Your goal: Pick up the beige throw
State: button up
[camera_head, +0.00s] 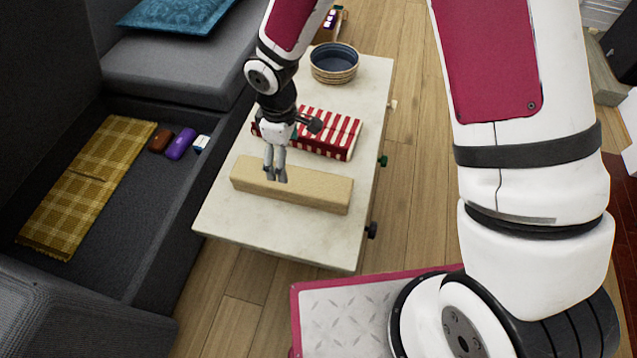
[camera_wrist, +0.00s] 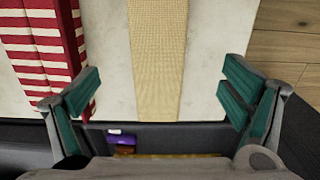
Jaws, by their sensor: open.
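The beige throw (camera_head: 318,194) is a long folded block lying across the near part of the pale table (camera_head: 290,237). My gripper (camera_head: 275,178) points down over the left half of it in the head view. In the wrist view the beige throw (camera_wrist: 158,50) runs away from the camera, centred between the two spread green-padded fingers of my gripper (camera_wrist: 158,95). The fingers are open with nothing held between them. I cannot tell how far the fingertips are above the throw.
A red-and-white striped folded cloth (camera_head: 340,134) lies just behind the throw. A blue-lined bowl (camera_head: 334,63) stands farther back. A yellow plaid cloth (camera_head: 90,180), a brown item (camera_head: 161,141) and a purple item (camera_head: 180,144) lie in the dark sofa's recess on the left.

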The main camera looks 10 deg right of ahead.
aim_at(291, 178)
jog(key=f+b, duration=0.1)
jog(key=f, duration=0.1)
jog(key=f+b, duration=0.1)
jog(key=f, duration=0.5)
jog(key=shift+d+b, duration=0.25)
jog(key=shift+b, duration=0.15)
jog(key=shift+w+a+f+b, duration=0.1)
jog(key=shift+f+b, duration=0.6)
jog(key=shift+f, duration=0.85)
jog(key=shift+w+f+b, duration=0.1)
jog(key=shift+f+b, duration=0.6)
jog(key=shift+f, duration=0.85)
jog(key=shift+c, duration=0.6)
jog(key=c, duration=1.5)
jog(key=shift+r, duration=0.15)
